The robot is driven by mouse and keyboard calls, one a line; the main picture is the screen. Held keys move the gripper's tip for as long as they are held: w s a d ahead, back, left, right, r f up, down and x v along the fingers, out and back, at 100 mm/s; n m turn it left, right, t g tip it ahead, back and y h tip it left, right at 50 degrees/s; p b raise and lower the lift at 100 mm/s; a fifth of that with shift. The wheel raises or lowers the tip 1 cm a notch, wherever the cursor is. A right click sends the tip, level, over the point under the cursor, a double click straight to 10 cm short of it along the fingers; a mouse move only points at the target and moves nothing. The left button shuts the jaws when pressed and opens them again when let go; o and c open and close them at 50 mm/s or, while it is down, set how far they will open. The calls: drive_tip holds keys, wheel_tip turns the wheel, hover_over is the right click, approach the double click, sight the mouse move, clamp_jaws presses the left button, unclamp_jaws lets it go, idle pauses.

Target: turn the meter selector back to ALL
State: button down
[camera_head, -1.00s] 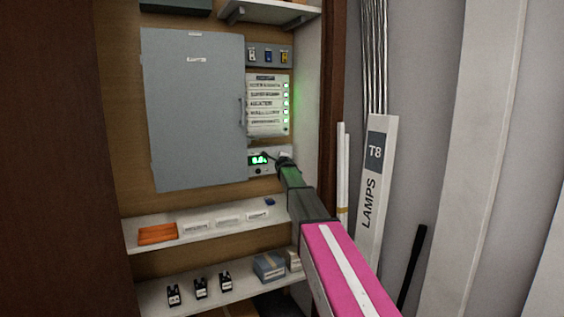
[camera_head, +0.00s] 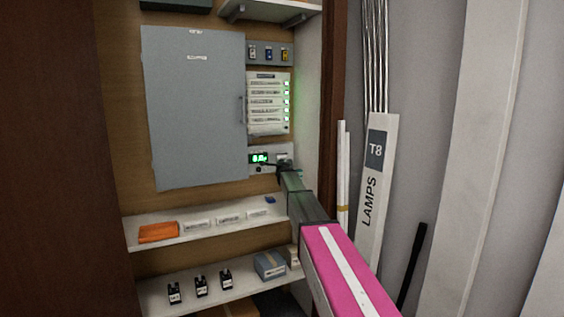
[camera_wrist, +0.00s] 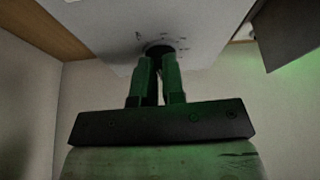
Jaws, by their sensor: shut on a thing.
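The meter panel (camera_head: 257,169) is a pale box with a small green lit display (camera_head: 259,158), below the labelled strip of lit rows. My gripper (camera_head: 285,163) reaches its right side and hides the selector there in the head view. In the wrist view my gripper (camera_wrist: 158,62) has its two fingers close together at a dark round selector knob (camera_wrist: 158,48) on the pale panel face, shut on it. Small marks surround the knob, too blurred to read. Which mark the knob points to is hidden by the fingers.
A large grey cabinet door (camera_head: 195,110) is left of the meter. Below is a shelf (camera_head: 190,232) with an orange item and white labelled blocks. The cupboard's side wall (camera_head: 308,110) is close on the right, and a T8 lamps box (camera_head: 374,190) stands outside it.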

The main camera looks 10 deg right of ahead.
drive_tip(key=shift+w+d+r+n, duration=0.1)
drive_tip(key=shift+w+r+n, duration=0.15)
drive_tip(key=shift+w, duration=0.3)
drive_tip(key=c, duration=1.2)
unclamp_jaws()
drive_tip(key=shift+f, duration=0.1)
drive_tip(key=shift+d+f, duration=0.1)
drive_tip(key=shift+f, duration=0.1)
drive_tip(key=shift+s, duration=0.3)
drive_tip(key=s, duration=0.7)
drive_tip(key=s+a, duration=0.1)
drive_tip(key=s, duration=0.2)
drive_tip(key=shift+s+f, duration=0.25)
drive_tip(key=shift+s, duration=0.1)
